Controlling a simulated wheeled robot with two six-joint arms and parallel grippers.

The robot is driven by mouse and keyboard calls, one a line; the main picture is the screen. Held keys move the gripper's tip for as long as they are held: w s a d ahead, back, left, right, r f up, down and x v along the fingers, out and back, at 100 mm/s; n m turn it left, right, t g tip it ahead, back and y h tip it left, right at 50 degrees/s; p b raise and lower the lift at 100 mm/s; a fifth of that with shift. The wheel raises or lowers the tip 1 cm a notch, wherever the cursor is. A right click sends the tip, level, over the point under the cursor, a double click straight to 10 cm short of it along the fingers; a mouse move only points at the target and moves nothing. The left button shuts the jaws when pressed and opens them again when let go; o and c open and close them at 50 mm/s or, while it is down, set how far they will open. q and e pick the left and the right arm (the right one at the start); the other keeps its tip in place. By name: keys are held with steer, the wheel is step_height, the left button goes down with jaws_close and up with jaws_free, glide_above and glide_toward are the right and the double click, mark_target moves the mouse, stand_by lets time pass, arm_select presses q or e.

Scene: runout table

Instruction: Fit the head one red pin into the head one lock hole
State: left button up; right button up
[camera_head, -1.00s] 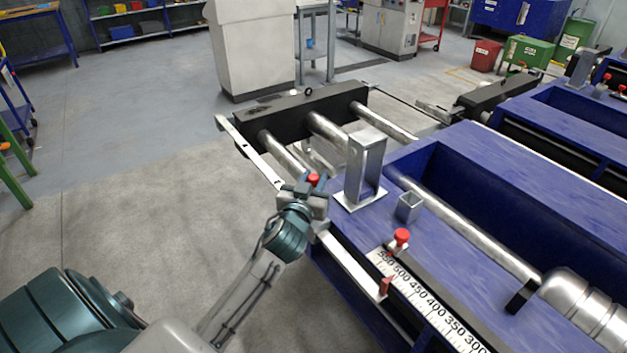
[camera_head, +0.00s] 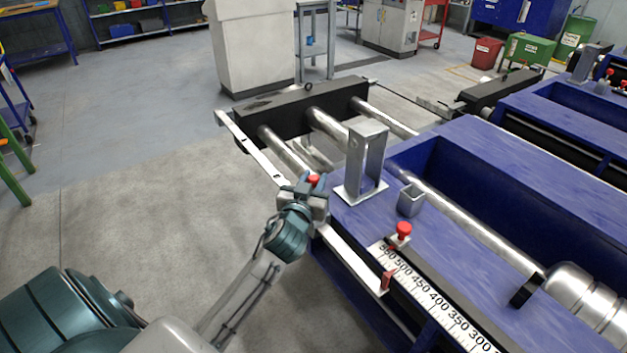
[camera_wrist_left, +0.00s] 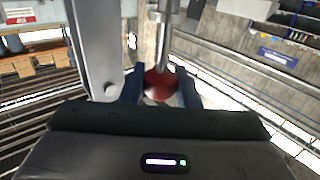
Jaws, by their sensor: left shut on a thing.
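My left gripper (camera_head: 313,184) is shut on a red pin (camera_head: 313,180) at the near left corner of the blue machine bed. In the left wrist view the pin's round red head (camera_wrist_left: 159,87) sits between the two fingers, with a metal shank running up from it. The gripper is at the flat metal bar (camera_head: 262,162) that runs along the bed's side. I cannot tell whether the pin's tip is in a hole; the lock hole is hidden or too small to make out. My right gripper is not in view.
Another red-headed pin (camera_head: 403,230) stands on the bed beside the number scale (camera_head: 432,303). An upright metal bracket (camera_head: 364,165) and a small square socket (camera_head: 411,200) stand near the gripper.

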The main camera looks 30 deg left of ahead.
arm_select(q)
steer(key=shift+f+b, duration=1.25)
steer(key=shift+f, duration=0.25)
steer(key=o, duration=1.1)
steer(key=shift+s, duration=0.1)
steer(key=shift+s+d+f, duration=0.1)
steer(key=shift+s+d, duration=0.05)
steer(key=shift+s, duration=0.2)
steer(key=b+v, duration=0.2)
steer(key=v, duration=0.8)
